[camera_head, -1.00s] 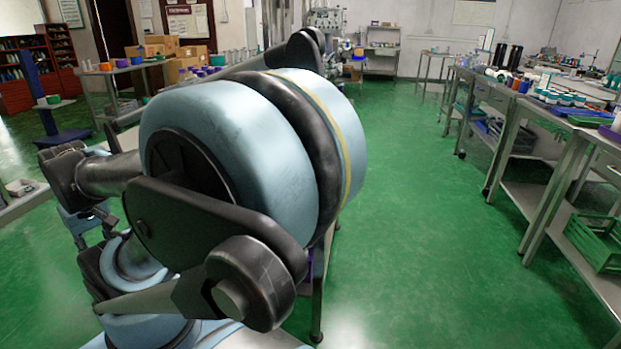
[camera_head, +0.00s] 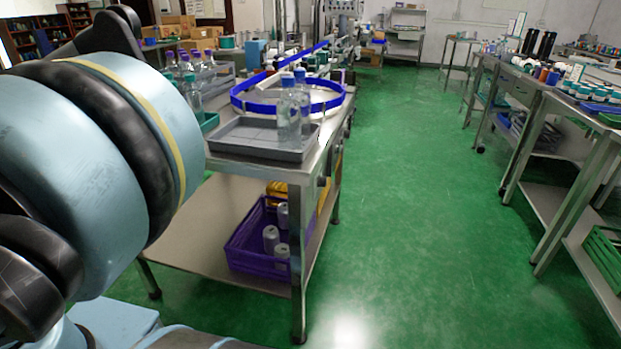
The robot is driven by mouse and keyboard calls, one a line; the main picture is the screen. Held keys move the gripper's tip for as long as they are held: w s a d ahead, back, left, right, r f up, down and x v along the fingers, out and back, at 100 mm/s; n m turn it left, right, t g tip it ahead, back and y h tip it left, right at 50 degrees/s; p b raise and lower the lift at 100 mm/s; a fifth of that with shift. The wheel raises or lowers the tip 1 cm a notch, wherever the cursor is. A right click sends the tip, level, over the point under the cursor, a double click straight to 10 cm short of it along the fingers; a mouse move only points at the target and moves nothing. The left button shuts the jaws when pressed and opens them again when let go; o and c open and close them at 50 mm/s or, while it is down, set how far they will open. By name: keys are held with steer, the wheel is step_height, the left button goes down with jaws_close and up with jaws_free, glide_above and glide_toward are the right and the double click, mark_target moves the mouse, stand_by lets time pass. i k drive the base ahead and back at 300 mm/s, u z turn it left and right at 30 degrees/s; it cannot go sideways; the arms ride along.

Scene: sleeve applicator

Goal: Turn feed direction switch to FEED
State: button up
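A machine (camera_head: 340,30) stands at the far end of a metal workbench (camera_head: 290,176) in the head view. It may be the sleeve applicator, but it is too small and far to be sure. No feed direction switch can be made out. My arm fills the left side of the view, with large light-blue and black links close to the camera. My gripper is not in view.
The bench holds a grey tray (camera_head: 232,148) with clear bottles (camera_head: 289,115) and a blue-railed round table (camera_head: 262,106). A purple crate (camera_head: 245,250) sits on its lower shelf. The green floor aisle (camera_head: 410,180) is clear. More benches (camera_head: 540,120) line the right.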

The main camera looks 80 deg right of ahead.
mark_target(321, 181)
steer(key=k, duration=2.4)
steer(key=z, duration=1.65)
steer(key=i, duration=1)
steer(key=k, duration=0.2)
